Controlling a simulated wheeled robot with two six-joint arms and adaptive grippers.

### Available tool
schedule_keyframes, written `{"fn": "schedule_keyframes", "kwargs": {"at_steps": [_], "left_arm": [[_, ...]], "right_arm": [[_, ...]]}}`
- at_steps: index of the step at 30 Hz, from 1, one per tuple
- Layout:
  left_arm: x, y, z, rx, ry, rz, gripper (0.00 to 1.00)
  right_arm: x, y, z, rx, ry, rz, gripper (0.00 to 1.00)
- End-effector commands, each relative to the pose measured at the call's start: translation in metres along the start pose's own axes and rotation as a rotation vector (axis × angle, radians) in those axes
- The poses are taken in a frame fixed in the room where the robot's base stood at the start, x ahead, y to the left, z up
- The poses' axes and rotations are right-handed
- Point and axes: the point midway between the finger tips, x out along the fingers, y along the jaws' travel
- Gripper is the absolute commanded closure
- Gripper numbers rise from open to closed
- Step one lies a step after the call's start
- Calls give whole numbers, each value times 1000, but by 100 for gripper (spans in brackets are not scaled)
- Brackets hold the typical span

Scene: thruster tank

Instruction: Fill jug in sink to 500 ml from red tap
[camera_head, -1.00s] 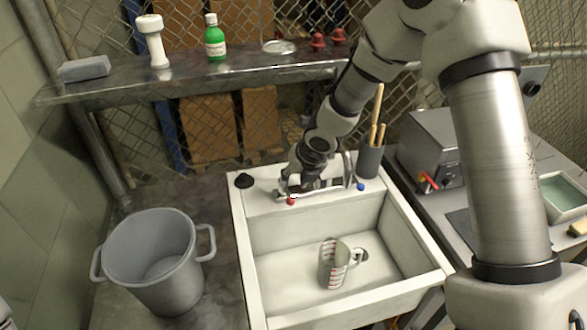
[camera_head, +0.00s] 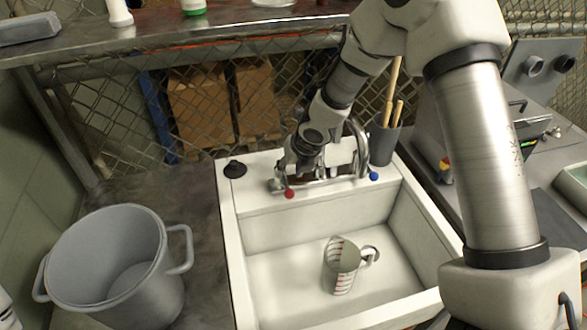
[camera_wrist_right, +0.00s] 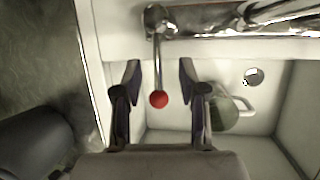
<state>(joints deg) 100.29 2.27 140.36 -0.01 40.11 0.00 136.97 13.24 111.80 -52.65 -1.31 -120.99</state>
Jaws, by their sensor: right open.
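The clear measuring jug (camera_head: 341,266) with red marks stands upright in the white sink (camera_head: 250,290), beside the drain, its handle to the right. It also shows in the right wrist view (camera_wrist_right: 222,114), partly behind a finger. The red tap knob (camera_head: 289,194) is at the left end of the chrome faucet. In the right wrist view the red knob (camera_wrist_right: 158,99) on its lever lies between the fingers of my right gripper (camera_wrist_right: 160,80), which is open with space on both sides. The blue tap knob (camera_head: 374,176) is at the right end.
A large grey pot (camera_head: 110,265) stands on the counter left of the sink. A black stopper (camera_head: 235,169) sits on the sink's back left corner. A dark holder with wooden sticks (camera_head: 384,142) stands behind the blue knob. A metal shelf (camera_head: 150,38) runs above.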

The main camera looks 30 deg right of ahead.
Motion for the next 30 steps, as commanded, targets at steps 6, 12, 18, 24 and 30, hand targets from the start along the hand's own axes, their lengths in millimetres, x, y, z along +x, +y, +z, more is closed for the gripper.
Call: {"fn": "schedule_keyframes", "kwargs": {"at_steps": [6, 12, 18, 24, 30], "left_arm": [[6, 0, 0, -1, -1, 0, 60], [6, 0, 0, -1, -1, 0, 60], [6, 0, 0, 0, -1, 0, 60], [6, 0, 0, 0, -1, 0, 60], [6, 0, 0, 0, -1, 0, 60]], "right_arm": [[38, 0, 0, 0, 0, -1, 59], [48, 0, 0, 0, -1, 0, 59], [47, 0, 0, 0, -1, 0, 76], [47, 0, 0, 0, 0, 0, 100], [47, 0, 0, 1, 0, 0, 100]]}}
